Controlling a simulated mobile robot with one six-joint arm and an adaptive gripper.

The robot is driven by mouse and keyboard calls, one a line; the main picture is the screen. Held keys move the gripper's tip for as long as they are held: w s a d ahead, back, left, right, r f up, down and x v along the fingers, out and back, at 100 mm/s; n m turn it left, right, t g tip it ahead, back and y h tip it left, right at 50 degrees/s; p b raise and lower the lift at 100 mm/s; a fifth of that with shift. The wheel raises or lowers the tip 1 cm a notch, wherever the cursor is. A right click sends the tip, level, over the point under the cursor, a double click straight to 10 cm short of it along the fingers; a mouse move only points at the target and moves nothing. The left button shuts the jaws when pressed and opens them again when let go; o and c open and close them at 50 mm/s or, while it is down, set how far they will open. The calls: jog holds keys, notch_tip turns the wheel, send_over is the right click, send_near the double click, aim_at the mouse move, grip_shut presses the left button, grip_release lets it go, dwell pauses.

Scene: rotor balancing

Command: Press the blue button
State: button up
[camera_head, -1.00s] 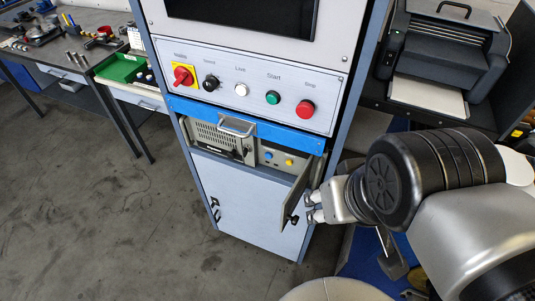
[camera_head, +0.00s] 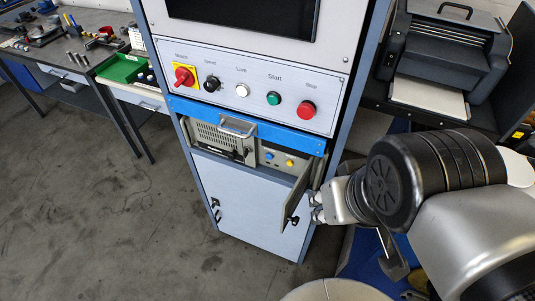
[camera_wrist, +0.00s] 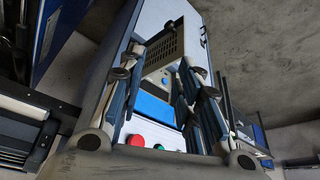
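The blue button (camera_head: 269,154) is small and round on a beige panel inside the open compartment of the blue-grey cabinet, in the head view. A yellow button (camera_head: 290,163) sits to its right. The small compartment door (camera_head: 296,200) stands swung outward, to the right of and below the buttons. My gripper (camera_head: 317,207) is just right of this door, apart from the blue button. In the wrist view its fingers (camera_wrist: 160,85) are spread with nothing seen between them. Whether a fingertip touches the door is unclear.
Above the compartment, a blue strip (camera_head: 275,132) with a handle and a control panel (camera_head: 215,88) with a red knob and green and red buttons face me. A dark machine (camera_head: 445,50) stands at right, a workbench (camera_head: 75,55) at left. The floor at left is clear.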

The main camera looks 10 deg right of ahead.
grip_shut()
dwell(1.4)
